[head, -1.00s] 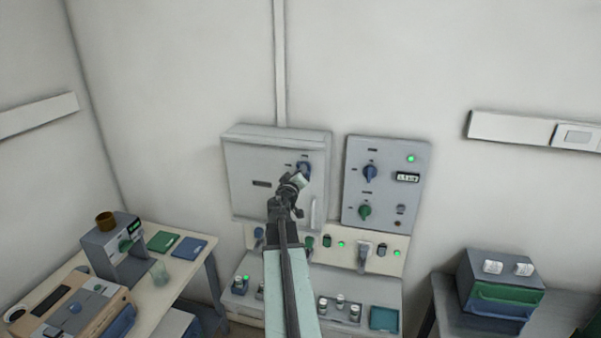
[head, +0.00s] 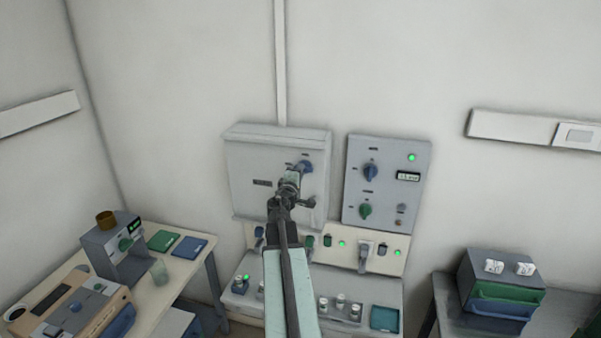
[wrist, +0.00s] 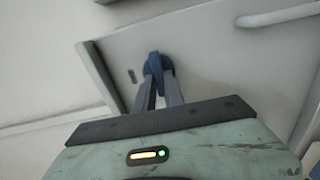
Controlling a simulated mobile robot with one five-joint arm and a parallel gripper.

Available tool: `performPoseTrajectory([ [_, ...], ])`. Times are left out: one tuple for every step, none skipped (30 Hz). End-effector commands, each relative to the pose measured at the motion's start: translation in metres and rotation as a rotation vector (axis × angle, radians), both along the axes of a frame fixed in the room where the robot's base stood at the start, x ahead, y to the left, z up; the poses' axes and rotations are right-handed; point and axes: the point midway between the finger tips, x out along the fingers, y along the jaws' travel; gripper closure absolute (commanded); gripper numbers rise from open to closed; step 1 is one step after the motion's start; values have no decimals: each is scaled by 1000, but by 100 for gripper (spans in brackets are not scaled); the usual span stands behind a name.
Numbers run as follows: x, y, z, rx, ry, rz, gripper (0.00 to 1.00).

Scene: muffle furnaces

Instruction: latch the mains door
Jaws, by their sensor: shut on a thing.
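The mains door (head: 250,185) is the grey front of the wall box on the left of the head view. It looks closed against its box. A blue latch knob (head: 307,166) sits near its upper right corner. My gripper (head: 297,174) reaches up to this knob and partly hides it. In the wrist view, the two fingers of my gripper (wrist: 159,88) are shut on the blue knob (wrist: 154,64), one on each side of its grip. The door face (wrist: 215,60) fills much of that view, with a pale bar handle (wrist: 290,15) at the upper right.
A second grey panel (head: 388,190) with a blue knob, a green knob and a display hangs close to the right. Sockets and plugs line the strip below (head: 350,247). A bench (head: 180,270) with instruments stands left, drawers (head: 500,290) right.

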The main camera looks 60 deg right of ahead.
Motion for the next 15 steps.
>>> performPoseTrajectory([
  [0,0,0,-4,12,1,100],
  [0,0,0,-6,20,1,100],
  [1,0,0,-9,28,1,100],
  [1,0,0,-11,33,1,100],
  [1,0,0,-12,38,1,100],
  [1,0,0,-14,43,1,100],
  [1,0,0,-14,46,1,100],
  [1,0,0,-15,49,1,100],
  [1,0,0,-16,51,1,100],
  [1,0,0,-16,51,1,100],
  [1,0,0,-17,52,1,100],
  [1,1,0,-17,52,2,100],
  [1,1,0,-17,53,2,100],
  [1,1,0,-17,53,2,100],
  [1,1,0,-17,53,2,100],
])
